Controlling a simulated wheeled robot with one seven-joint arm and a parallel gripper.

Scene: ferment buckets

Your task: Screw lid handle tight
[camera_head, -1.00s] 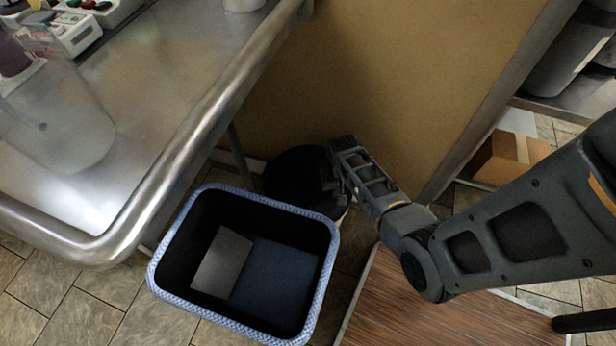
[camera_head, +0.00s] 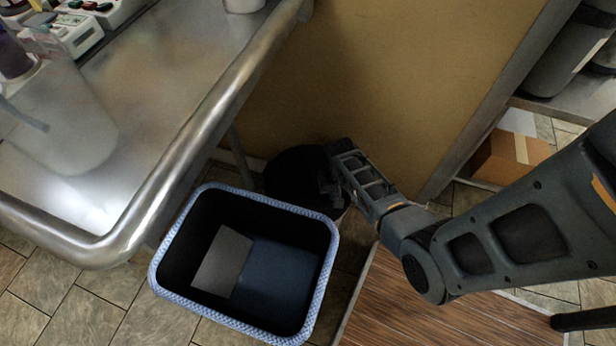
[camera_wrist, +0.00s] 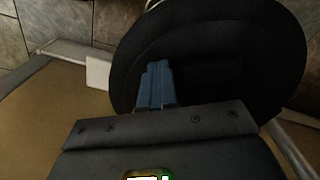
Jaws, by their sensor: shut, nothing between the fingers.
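A round black lid (camera_head: 290,178) shows low by the tan wall, behind the blue-rimmed bin, with my gripper (camera_head: 328,183) over its right side. In the wrist view the dark disc of the lid (camera_wrist: 265,45) fills the upper right. The blue-grey fingers of my gripper (camera_wrist: 155,82) are closed together with nothing between them. They overlap the lid in the picture; I cannot tell whether they touch it. I cannot make out a separate handle on the lid; the dark surface and my gripper may hide it.
An open dark bin with a blue woven rim (camera_head: 170,235) stands in front of the lid. A steel table (camera_head: 165,150) overhangs at left. A tan wall (camera_head: 390,90) rises behind. A wood-grained surface (camera_head: 430,305) lies under my arm. A cardboard box (camera_head: 510,155) sits at right.

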